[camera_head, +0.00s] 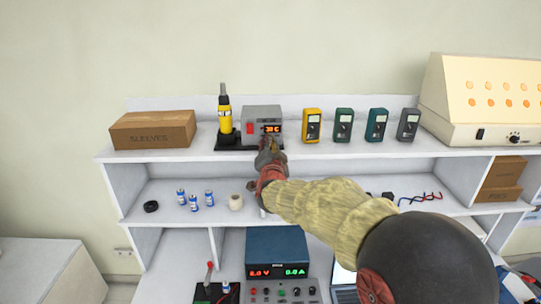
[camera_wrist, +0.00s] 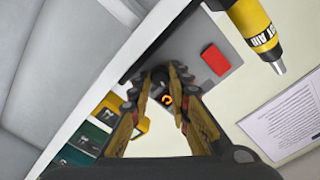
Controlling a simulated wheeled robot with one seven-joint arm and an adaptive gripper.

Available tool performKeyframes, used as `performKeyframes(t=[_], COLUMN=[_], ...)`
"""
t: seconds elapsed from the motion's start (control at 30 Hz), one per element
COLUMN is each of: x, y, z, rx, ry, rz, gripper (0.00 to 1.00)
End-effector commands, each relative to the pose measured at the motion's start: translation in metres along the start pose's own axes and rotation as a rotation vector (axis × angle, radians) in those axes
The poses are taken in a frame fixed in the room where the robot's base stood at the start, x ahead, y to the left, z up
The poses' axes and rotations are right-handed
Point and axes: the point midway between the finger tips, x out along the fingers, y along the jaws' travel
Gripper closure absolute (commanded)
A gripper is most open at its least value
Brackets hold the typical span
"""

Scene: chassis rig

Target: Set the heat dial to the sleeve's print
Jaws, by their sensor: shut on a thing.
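The grey hot-air station (camera_head: 262,112) stands on the top shelf, with a red switch (camera_head: 250,128) and a small orange-digit display (camera_head: 272,129); the digits are too small to read surely. Its yellow hot-air tool (camera_head: 224,118) stands upright to its left. My gripper (camera_head: 270,144) is at the station's front, below the display. In the wrist view, my gripper's fingers (camera_wrist: 161,76) are closed on a black dial (camera_wrist: 160,73) on the station's face (camera_wrist: 205,80). The fingers hide much of the dial and display, so its setting cannot be read. A brown box marked SLEEVES (camera_head: 153,129) sits at the shelf's left.
Several meters, the nearest a yellow one (camera_head: 312,125), stand right of the station. A cream panel box (camera_head: 485,105) is at the far right. The lower shelf (camera_head: 180,188) holds blue cans, tape and a white roll. A white sheet (camera_wrist: 287,120) shows in the wrist view.

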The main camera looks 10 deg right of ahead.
Motion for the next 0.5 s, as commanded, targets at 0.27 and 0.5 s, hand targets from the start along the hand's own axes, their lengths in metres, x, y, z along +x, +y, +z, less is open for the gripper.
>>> performKeyframes(t=[0.27, 0.5], x=[0.0001, 0.0001], y=[0.0005, -0.0006], z=[0.0009, -0.0004], rx=[0.083, 0.102], ry=[-0.001, -0.001], rz=[0.0, 0.0], gripper=[1.0, 1.0])
